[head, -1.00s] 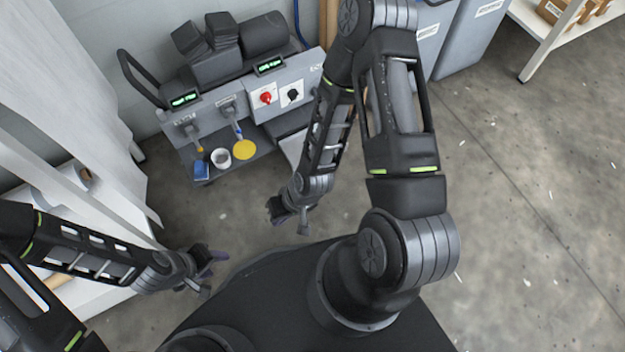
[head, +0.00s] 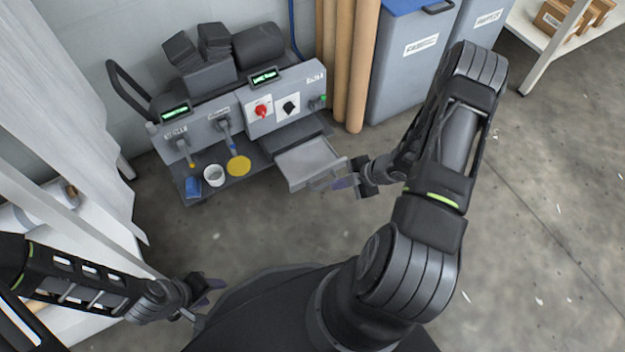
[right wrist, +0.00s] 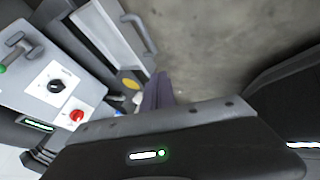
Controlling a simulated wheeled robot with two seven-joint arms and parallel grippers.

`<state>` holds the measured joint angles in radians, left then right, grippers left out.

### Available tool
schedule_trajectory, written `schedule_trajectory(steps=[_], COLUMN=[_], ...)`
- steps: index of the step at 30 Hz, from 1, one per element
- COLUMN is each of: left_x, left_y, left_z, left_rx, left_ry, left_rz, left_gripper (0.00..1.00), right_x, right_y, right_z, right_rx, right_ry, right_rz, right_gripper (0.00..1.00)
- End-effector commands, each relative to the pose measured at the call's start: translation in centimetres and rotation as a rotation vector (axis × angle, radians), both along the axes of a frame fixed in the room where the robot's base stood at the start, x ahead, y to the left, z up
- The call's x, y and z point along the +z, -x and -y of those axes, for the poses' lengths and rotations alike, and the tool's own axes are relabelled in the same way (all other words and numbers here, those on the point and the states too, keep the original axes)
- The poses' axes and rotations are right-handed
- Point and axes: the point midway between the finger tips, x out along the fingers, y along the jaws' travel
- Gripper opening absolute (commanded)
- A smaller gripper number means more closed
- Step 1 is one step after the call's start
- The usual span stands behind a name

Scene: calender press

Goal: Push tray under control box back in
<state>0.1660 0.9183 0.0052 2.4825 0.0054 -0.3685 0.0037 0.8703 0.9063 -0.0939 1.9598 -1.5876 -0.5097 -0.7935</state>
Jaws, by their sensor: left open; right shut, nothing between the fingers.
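The grey tray (head: 303,160) sticks out toward me from beneath the control box (head: 285,100), which carries a red and a black knob. The tray has a bar handle at its front, and both show in the right wrist view, the tray (right wrist: 108,32) beside its handle (right wrist: 140,32). My right gripper (head: 345,184) is shut and empty at the tray's front right, close to the handle. I cannot tell if it touches. Its purplish fingers (right wrist: 157,92) also show in the right wrist view. My left gripper (head: 207,292) is open and empty at lower left, away from the tray.
A white cup (head: 214,176), a blue container (head: 193,187) and a yellow disc (head: 238,166) are on the machine's lower shelf, left of the tray. Brown rolls (head: 357,70) and grey bins (head: 413,65) stand at the back right. The floor before the tray is clear.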

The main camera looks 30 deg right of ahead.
Motion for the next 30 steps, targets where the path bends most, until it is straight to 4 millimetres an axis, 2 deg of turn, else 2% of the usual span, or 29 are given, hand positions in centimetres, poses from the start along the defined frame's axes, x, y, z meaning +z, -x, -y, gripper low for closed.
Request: schedule_trajectory(steps=[8, 14, 28, 30], left_x=[-0.1, -0.9, -5.1, -5.4], left_y=[0.0, -0.1, -0.8, -0.8], left_z=[0.0, 0.0, 0.1, 0.1], left_rx=[0.0, 0.002, 0.011, 0.012], left_ry=[0.0, -0.001, -0.005, -0.005], left_rz=[0.0, 0.003, 0.02, 0.023], left_gripper=[0.46, 0.46, 0.46, 0.46], right_x=[-0.2, -1.4, -8.5, -8.3], right_y=[-0.1, -0.7, -4.8, -6.1], right_z=[-0.1, -0.6, -3.8, -3.8], right_rx=[-0.002, -0.002, -0.004, 0.0], right_ry=[-0.003, -0.003, -0.005, -0.002], right_rz=[-0.002, -0.002, -0.003, 0.002], right_gripper=[0.0, 0.0, 0.0, 0.0])
